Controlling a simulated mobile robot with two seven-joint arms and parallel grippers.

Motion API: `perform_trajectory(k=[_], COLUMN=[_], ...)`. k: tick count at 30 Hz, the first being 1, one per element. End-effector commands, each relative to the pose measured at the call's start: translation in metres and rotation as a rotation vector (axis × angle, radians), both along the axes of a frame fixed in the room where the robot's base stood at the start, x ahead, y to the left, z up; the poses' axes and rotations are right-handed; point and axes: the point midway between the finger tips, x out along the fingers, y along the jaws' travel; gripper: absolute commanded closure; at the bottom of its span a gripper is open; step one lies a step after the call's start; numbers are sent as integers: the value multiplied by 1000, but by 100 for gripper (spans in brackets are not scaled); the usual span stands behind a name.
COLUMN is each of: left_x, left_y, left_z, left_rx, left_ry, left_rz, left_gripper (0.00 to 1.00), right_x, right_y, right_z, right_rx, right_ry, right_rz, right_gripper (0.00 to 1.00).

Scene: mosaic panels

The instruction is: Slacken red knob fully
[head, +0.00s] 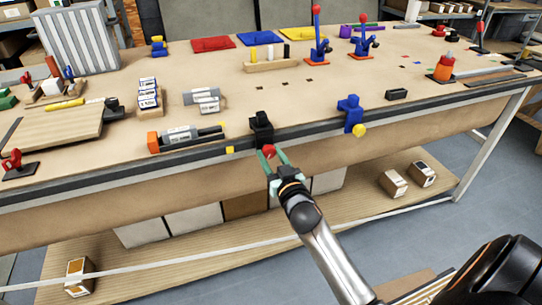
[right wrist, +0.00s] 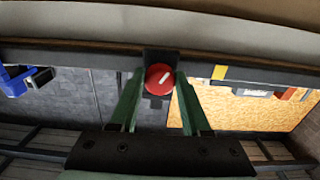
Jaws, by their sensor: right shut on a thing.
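The red knob (head: 268,151) sits low on a black clamp (head: 261,129) at the front edge of the workbench. In the right wrist view the red knob (right wrist: 159,79) is round, with a white line slanting across its face. My right gripper (head: 268,153) reaches up from below, with its green fingers on either side of the knob. In the right wrist view the right gripper (right wrist: 159,88) is shut on the knob, one finger at each side. The clamp's lower body is partly hidden behind the knob. My left gripper is not in view.
A blue clamp with a yellow knob (head: 358,130) is on the front edge to the right. Boxes stand on the lower shelf (head: 375,206).

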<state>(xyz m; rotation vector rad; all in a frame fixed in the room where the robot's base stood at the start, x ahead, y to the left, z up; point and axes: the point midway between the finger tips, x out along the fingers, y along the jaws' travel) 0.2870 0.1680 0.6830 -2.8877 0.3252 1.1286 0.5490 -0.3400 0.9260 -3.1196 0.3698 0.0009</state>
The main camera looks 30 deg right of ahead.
Motion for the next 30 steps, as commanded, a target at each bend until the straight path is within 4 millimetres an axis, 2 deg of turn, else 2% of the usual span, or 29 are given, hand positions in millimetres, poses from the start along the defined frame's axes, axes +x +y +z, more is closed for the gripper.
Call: perform_trajectory(k=[1,10,20,30], left_x=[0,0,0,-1], left_y=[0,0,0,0], left_z=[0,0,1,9], left_rx=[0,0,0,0], left_ry=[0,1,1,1], left_rz=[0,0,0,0], left_gripper=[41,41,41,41], right_x=[0,0,0,0], right_y=[0,0,0,0], right_z=[0,0,1,2], right_rx=[0,0,-27,-221], right_ry=[0,-1,4,51], right_rz=[1,1,1,0], right_gripper=[68,100,100,100])
